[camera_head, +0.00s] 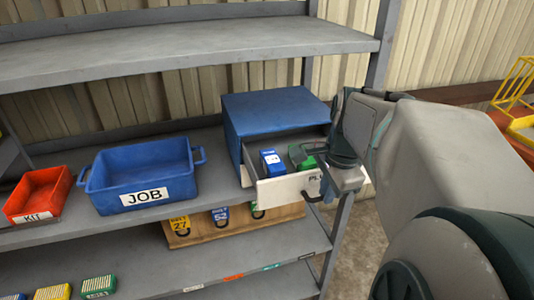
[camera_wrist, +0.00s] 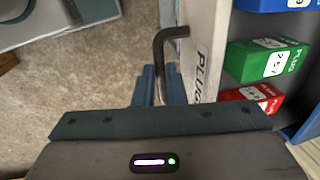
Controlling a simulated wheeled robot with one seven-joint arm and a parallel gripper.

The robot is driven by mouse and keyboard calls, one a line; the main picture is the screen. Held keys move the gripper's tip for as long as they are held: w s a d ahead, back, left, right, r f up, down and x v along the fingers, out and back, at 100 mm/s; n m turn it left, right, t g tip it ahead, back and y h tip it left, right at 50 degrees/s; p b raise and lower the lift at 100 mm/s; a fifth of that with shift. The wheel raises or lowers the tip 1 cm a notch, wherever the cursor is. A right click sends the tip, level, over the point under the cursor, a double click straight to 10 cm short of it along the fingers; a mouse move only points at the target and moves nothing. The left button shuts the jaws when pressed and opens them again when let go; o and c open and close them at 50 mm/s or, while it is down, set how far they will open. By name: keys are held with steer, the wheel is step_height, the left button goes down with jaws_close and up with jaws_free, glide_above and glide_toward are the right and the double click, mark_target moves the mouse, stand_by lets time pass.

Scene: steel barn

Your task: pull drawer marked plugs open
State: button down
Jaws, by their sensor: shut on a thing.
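The drawer marked PLUGS (camera_head: 288,189) stands pulled out from the blue cabinet (camera_head: 274,113) on the middle shelf. Its white front with the label shows in the wrist view (camera_wrist: 207,40). Inside lie a blue box (camera_head: 271,162), a green box (camera_wrist: 265,60) and a red box (camera_wrist: 248,98). My gripper (camera_wrist: 160,85) is shut on the dark bar handle (camera_wrist: 170,37) at the drawer front. In the head view my wrist hides the right part of the front and part of the label.
A blue JOB bin (camera_head: 140,178) and a red KIT bin (camera_head: 38,194) stand to the left on the same shelf. A wooden board (camera_head: 235,224) with numbered tags is below the cabinet. A metal upright (camera_head: 337,240) stands close to my gripper.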

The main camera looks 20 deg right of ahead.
steer(key=shift+s, duration=0.3)
steer(key=c, duration=1.5)
jaws_free()
steer(key=s+r, duration=0.1)
steer(key=r, duration=0.8)
steer(key=s+r, duration=0.1)
steer(key=r, duration=0.3)
steer(key=shift+s+a+r, duration=0.2)
steer(key=shift+s+r, duration=0.1)
steer(key=shift+s, duration=0.05)
